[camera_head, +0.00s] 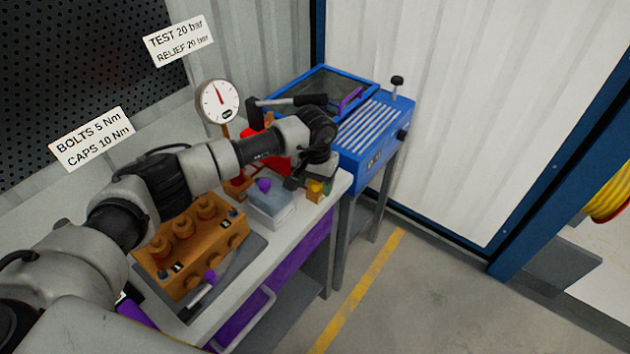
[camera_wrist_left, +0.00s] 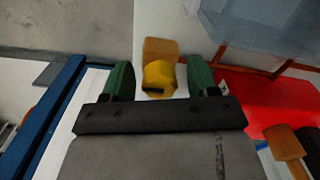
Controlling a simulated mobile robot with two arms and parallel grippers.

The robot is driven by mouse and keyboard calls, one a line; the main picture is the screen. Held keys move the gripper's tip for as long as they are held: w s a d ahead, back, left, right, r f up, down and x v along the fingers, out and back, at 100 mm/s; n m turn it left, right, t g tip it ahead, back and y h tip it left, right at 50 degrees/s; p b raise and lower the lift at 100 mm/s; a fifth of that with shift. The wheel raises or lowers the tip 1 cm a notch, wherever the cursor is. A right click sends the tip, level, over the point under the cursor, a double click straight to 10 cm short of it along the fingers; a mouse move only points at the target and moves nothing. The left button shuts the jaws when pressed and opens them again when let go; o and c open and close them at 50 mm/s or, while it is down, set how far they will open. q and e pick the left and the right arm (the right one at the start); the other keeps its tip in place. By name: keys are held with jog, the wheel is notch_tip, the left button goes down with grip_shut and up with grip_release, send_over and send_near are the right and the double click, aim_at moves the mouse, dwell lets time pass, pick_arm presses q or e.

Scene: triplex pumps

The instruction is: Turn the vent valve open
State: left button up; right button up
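The vent valve appears to be the small yellow knob (camera_head: 316,186) on a brass-coloured body near the bench's right end. In the left wrist view the yellow knob (camera_wrist_left: 158,78) has a dark slot or mark and a brass block (camera_wrist_left: 161,49) behind it. My left gripper (camera_head: 303,183) points down over it, partly hiding it in the head view. In the wrist view its green fingers (camera_wrist_left: 160,80) are open, one on each side of the knob, with a gap on both sides. I cannot tell how deep the knob sits between them. My right gripper is not in view.
A red unit (camera_head: 262,148) with a black lever (camera_head: 288,103) and a pressure gauge (camera_head: 218,102) stand behind my left arm. A grey-blue box (camera_head: 270,207) and a brass pump block (camera_head: 197,250) are on the bench. A blue machine (camera_head: 372,140) stands at right.

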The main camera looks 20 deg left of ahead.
pick_arm(q)
jog(key=c, duration=0.9)
jog(key=shift+o, duration=0.2)
jog(key=shift+f+n+b, duration=0.2)
jog(key=shift+n+b, duration=1.2)
jog(key=shift+b, duration=0.1)
jog(key=n+b, duration=0.3)
jog(key=shift+d+n, duration=0.1)
jog(key=shift+n, duration=0.2)
jog(key=n+b, duration=0.1)
jog(key=n, duration=0.1)
jog(key=shift+w+r+n+b, duration=0.1)
jog(key=shift+n+b, duration=0.2)
jog(key=n+b, duration=0.1)
jog(key=n, duration=0.2)
jog(key=shift+n+b, duration=0.3)
jog(key=shift+b, duration=0.05)
jog(key=n+b, duration=0.1)
jog(key=n, duration=0.4)
jog(key=shift+w+d+r+b, duration=0.1)
jog(key=shift+r+b, duration=0.05)
jog(key=shift+b, duration=0.2)
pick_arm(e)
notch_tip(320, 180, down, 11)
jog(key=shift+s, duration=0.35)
pick_arm(q)
jog(key=shift+n, duration=0.3)
jog(key=o, duration=0.9)
